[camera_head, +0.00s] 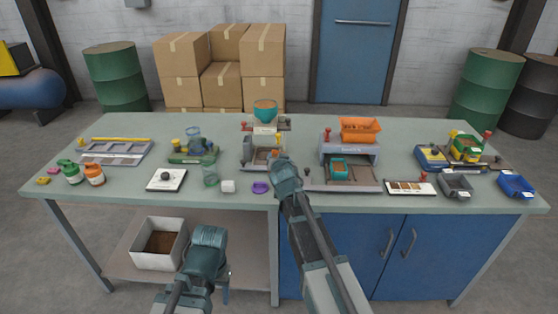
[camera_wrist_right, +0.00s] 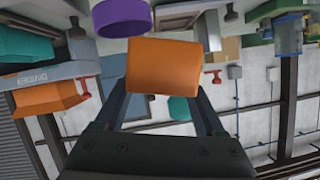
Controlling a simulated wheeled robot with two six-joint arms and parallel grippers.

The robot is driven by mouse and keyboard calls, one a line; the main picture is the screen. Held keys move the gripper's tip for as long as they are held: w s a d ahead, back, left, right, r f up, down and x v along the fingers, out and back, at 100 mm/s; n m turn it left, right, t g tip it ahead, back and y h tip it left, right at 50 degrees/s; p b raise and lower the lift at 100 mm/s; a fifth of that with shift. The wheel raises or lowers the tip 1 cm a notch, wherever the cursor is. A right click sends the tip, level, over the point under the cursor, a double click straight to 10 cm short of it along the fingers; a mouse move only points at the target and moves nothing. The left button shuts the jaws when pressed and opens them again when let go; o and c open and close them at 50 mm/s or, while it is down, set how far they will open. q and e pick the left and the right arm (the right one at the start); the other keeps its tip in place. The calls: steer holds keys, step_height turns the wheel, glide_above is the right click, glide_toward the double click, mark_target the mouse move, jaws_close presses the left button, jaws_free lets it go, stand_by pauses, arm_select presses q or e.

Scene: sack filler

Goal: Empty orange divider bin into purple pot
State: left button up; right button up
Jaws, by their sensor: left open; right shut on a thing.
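An orange bin (camera_wrist_right: 162,64) is held between the fingers of my right gripper (camera_wrist_right: 162,90), which is shut on it in the right wrist view. Its inside and any contents are hidden from that side. The purple pot (camera_head: 260,187) stands near the bench's front edge, just left of my right gripper in the head view. It also shows at the top of the right wrist view (camera_wrist_right: 122,17), apart from the bin. My left gripper (camera_head: 208,250) is open and empty, low in front of the bench; its fingers are mostly hidden by the wrist.
A white cup (camera_head: 228,186) and a green jar (camera_head: 210,174) stand left of the pot. A larger orange hopper (camera_head: 360,129) tops a grey stand to the right. A teal funnel (camera_head: 265,110) sits on the sack filler behind. A white box (camera_head: 159,243) stands on the lower shelf.

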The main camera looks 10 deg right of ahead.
steer(key=shift+s+d+r+m+t+y+b, duration=0.1)
steer(key=shift+d+m+t+y+b, duration=0.15)
steer(key=shift+m, duration=0.25)
steer(key=shift+r+m+t+y+b, duration=0.1)
steer(key=shift+m+t+y, duration=0.05)
steer(key=shift+m+y, duration=0.3)
steer(key=shift+d+f+m+t+y+b, duration=0.15)
steer(key=shift+m+t+y+b, duration=0.15)
steer(key=shift+m+y+b, duration=0.6)
steer(key=m+b, duration=0.1)
steer(key=m+t, duration=0.1)
steer(key=m+b, duration=0.1)
steer(key=shift+s+d+f+m+y+b, duration=0.15)
steer(key=shift+d+f+m+y+b, duration=0.15)
steer(key=shift+d+m+b, duration=0.1)
steer(key=shift+d+f+m+t+b, duration=0.15)
steer(key=shift+m+t+b, duration=0.25)
steer(key=shift+m+b, duration=0.15)
steer(key=shift+s+d+m+t+b, duration=0.1)
steer(key=shift+d+m+t+b, duration=0.45)
steer(key=shift+m+b, duration=1.05)
steer(key=shift+s+d+m+t+b, duration=0.15)
steer(key=shift+m+t+b, duration=0.8)
steer(key=shift+m, duration=1.1)
steer(key=shift+s+d+m+t+b, duration=0.1)
steer(key=shift+d+m+t+b, duration=0.4)
steer(key=shift+m+b, duration=1.1)
steer(key=shift+a+m, duration=0.1)
steer(key=shift+m, duration=0.25)
steer(key=shift+p, duration=0.3)
